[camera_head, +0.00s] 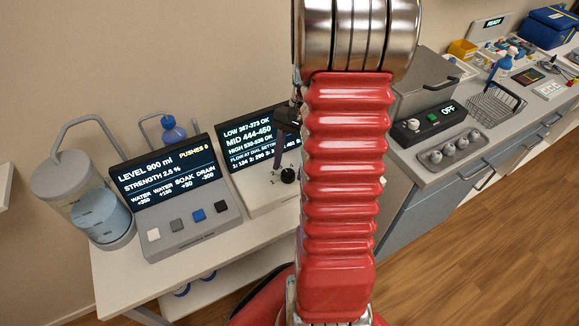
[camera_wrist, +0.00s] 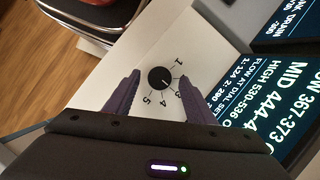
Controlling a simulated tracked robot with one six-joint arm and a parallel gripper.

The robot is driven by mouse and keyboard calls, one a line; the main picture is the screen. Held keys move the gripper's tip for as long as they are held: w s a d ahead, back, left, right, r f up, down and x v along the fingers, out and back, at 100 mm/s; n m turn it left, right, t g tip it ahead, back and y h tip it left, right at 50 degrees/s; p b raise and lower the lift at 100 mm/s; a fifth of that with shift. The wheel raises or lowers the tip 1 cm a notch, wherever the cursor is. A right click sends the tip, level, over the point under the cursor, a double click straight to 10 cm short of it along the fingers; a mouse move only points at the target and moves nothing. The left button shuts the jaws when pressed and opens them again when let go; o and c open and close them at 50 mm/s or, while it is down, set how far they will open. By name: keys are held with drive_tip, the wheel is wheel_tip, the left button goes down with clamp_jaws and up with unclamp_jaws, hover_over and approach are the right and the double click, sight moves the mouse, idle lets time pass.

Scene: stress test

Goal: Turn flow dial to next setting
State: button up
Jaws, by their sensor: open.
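The flow dial is a round black knob (camera_wrist: 160,77) on a pale panel, ringed by printed numbers; 1, 3, 4 and 5 are readable in the wrist view, and my right finger covers part of the scale. A small light mark on the knob seems to face 1, but it is too small to be sure. The dial (camera_head: 288,175) also shows in the head view, below the flow screen (camera_head: 245,140). My gripper (camera_wrist: 160,88) is open, its dark purple fingers on either side of the knob with gaps showing. In the head view my arm partly hides it (camera_head: 287,135).
Left of the dial stands a control box (camera_head: 185,215) with a level screen and several buttons, beside a water tank (camera_head: 95,205). Right of my arm are a unit reading OFF (camera_head: 433,122), a grey knob tray (camera_head: 450,148) and a wire basket (camera_head: 495,103).

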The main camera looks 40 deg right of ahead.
drive_tip(key=v, duration=1.2)
drive_tip(key=shift+r, duration=0.3)
drive_tip(key=shift+w+d, duration=0.1)
drive_tip(key=shift+d, duration=0.05)
drive_tip(key=s+a+r+n+t+h, duration=0.2)
drive_tip(key=a+n, duration=0.5)
drive_tip(key=a, duration=0.7)
drive_tip(key=s+a+r+n+t+h, duration=0.2)
drive_tip(key=s+a+r+n+t, duration=0.2)
drive_tip(key=a, duration=1.1)
drive_tip(key=n, duration=0.3)
drive_tip(key=shift+r+n+t, duration=0.4)
drive_tip(key=shift+c, duration=0.5)
